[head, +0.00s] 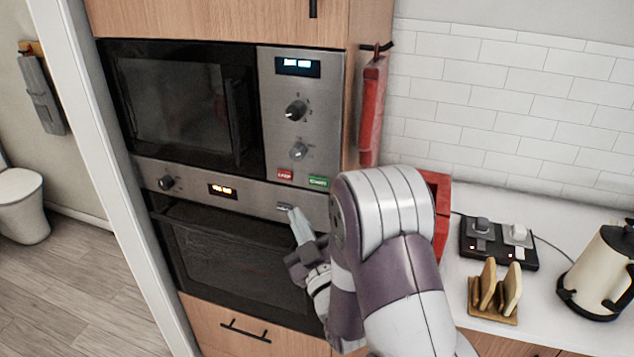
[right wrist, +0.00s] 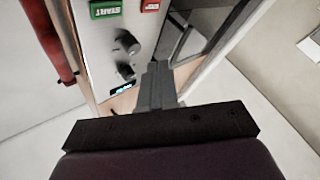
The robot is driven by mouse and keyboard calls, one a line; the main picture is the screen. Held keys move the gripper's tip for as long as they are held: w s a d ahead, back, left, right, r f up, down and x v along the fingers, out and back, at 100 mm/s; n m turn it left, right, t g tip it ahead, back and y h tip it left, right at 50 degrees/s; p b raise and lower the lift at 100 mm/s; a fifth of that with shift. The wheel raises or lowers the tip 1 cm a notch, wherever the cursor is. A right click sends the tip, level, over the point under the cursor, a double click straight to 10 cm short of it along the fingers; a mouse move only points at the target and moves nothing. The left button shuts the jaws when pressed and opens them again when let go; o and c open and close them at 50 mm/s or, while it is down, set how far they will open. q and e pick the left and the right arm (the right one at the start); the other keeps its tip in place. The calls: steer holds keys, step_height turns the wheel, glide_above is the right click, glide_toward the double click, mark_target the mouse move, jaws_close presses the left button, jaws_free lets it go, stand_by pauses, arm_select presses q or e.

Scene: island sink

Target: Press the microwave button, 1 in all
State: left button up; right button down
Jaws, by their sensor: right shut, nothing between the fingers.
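The built-in microwave (head: 180,100) has a steel control panel (head: 270,130) with a display and two knobs. At the panel's bottom are a red button (head: 285,175) and a green button (head: 319,183). My right gripper (head: 292,211) is shut and empty, in front of the oven's control strip, below the red button. I cannot tell whether it touches the strip. The right wrist view shows the panel upside down, with the green START button (right wrist: 105,9) and the red button (right wrist: 150,5) at the top edge, beyond the shut fingers (right wrist: 155,82). My left gripper is not in view.
The oven (head: 235,255) sits below the microwave. A red item (head: 373,105) hangs on the cabinet side, right of the panel. The counter holds a black switch unit (head: 498,245), a toast rack (head: 495,292) and a kettle (head: 600,265). Open floor lies left.

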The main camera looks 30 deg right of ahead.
mark_target(319, 182)
steer(key=shift+w+d, duration=1.45)
steer(key=shift+d, duration=0.25)
steer(key=shift+w+d, duration=1.4)
steer(key=shift+d, duration=0.25)
steer(key=shift+w+d+f, duration=0.1)
steer(key=shift+w+d, duration=0.1)
steer(key=shift+d, duration=0.05)
steer(key=shift+w, duration=0.1)
